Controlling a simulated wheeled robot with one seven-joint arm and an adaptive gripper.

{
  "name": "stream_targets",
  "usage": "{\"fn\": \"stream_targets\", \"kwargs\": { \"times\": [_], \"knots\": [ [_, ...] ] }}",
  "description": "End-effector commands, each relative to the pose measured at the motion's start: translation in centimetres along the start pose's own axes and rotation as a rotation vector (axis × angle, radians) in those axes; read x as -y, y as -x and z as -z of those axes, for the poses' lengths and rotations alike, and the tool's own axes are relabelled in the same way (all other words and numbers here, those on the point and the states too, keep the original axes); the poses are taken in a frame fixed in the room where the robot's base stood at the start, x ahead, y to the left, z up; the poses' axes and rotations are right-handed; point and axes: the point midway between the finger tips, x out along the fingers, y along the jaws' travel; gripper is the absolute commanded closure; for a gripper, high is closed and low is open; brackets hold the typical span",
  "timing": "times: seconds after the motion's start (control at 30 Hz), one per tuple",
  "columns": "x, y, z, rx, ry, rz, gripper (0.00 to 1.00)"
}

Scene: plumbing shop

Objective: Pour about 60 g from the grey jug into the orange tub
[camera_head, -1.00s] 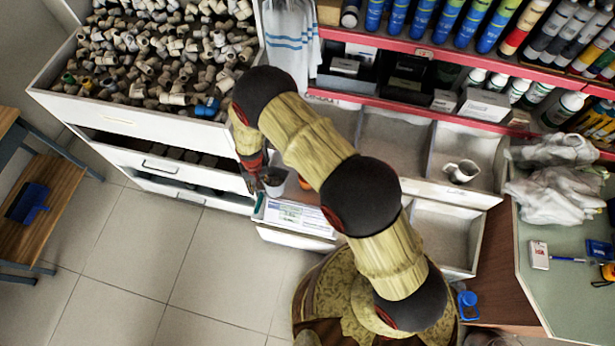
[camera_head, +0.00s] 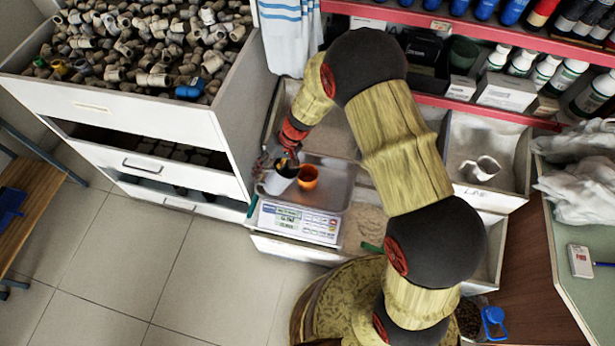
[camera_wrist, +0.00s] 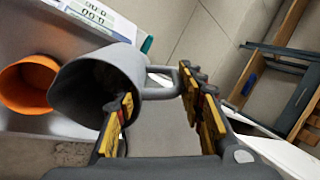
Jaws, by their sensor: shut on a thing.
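The grey jug (camera_head: 278,181) is beside the orange tub (camera_head: 308,177), on its left, over the metal pan of a scale. My gripper (camera_head: 284,158) is at the jug's rim and handle. In the wrist view my gripper (camera_wrist: 155,92) is shut on the jug (camera_wrist: 98,75), with its handle between the fingers. The jug's mouth faces partly toward the wrist camera and its inside is dark. The orange tub (camera_wrist: 28,84) stands close to the jug's left there. I cannot tell how far the jug is tilted; no stream shows.
The scale (camera_head: 300,222) has a lit display whose digits are too small to read. A drawer unit full of pipe fittings (camera_head: 150,125) stands close at left. Open bins lie behind and right, one with a white jug-like cup (camera_head: 481,168). Bottles line the red shelf.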

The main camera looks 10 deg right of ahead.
Motion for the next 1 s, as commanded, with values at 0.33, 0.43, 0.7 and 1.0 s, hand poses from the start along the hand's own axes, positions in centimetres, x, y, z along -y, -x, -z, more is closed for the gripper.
{"fn": "stream_targets", "kwargs": {
  "times": [0.33, 0.43, 0.7, 1.0],
  "knots": [
    [-1.9, 1.3, 0.0, -0.003, -0.002, 0.173, 1.00],
    [-2.3, 1.6, 0.0, -0.002, -0.001, 0.225, 1.00],
    [-2.5, 3.5, 0.0, -0.003, 0.000, 0.359, 1.00],
    [-3.1, 5.2, 0.1, -0.003, 0.000, 0.510, 1.00]
  ]
}}
